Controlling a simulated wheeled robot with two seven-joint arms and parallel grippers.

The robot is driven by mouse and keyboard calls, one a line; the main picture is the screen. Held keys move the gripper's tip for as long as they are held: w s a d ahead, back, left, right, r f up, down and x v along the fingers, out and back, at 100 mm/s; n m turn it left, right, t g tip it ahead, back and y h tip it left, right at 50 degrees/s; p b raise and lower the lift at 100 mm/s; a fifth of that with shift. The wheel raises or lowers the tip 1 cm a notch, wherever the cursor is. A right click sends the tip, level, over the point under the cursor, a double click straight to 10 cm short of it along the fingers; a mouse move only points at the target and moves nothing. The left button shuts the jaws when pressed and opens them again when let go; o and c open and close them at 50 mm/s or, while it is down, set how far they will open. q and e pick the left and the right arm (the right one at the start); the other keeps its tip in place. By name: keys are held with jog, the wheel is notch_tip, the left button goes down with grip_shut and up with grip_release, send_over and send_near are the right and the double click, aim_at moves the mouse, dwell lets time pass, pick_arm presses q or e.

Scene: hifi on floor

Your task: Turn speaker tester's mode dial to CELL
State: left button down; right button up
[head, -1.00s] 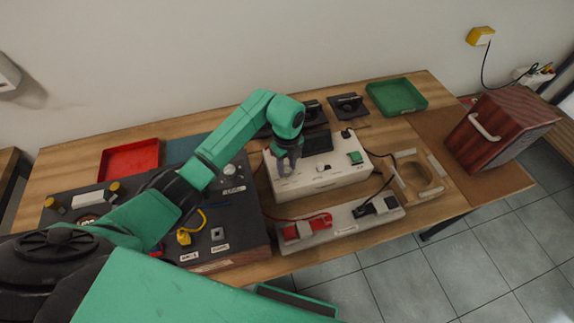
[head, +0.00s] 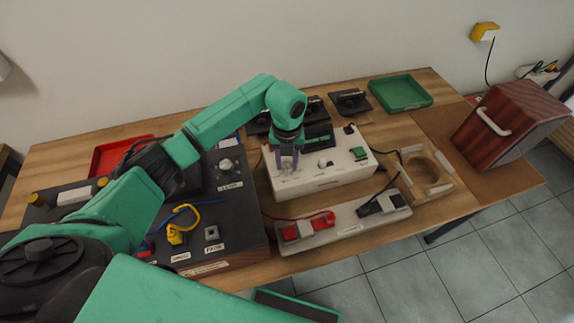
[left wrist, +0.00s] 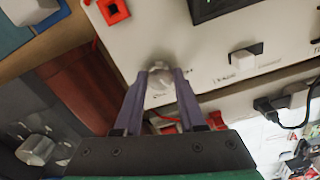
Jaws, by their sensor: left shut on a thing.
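The speaker tester (head: 325,178) is a white box with a dark display (head: 318,137) in the middle of the table. My left gripper (head: 287,165) points down over the left front of its top panel. In the left wrist view my left gripper (left wrist: 161,80) is shut on a pale dial (left wrist: 159,84), one finger on each side. The printed labels near the dial are too small and blurred to read. A second pale knob (left wrist: 243,59) sits further along the panel, and it also shows in the head view (head: 323,163). My right gripper is not in view.
A dark box with a knob and cables (head: 215,225) stands at the left. A light strip with red and black clips (head: 345,225) lies in front of the tester. A green tray (head: 400,94), a red tray (head: 112,157) and a wooden speaker (head: 508,127) stand around it.

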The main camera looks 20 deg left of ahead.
pick_arm(q)
jog(key=m+b, duration=0.4)
jog(key=m, duration=0.1)
jog(key=shift+w+m, duration=0.1)
jog(key=shift+m, duration=0.2)
jog(key=m+b, duration=0.1)
jog(key=m, duration=0.2)
jog(key=shift+b, duration=0.4)
jog(key=shift+r+m+b, duration=0.1)
jog(key=shift+m+b, duration=0.3)
jog(key=shift+m, duration=0.3)
jog(key=shift+r, duration=0.1)
jog(key=shift+c, duration=2.4)
grip_release()
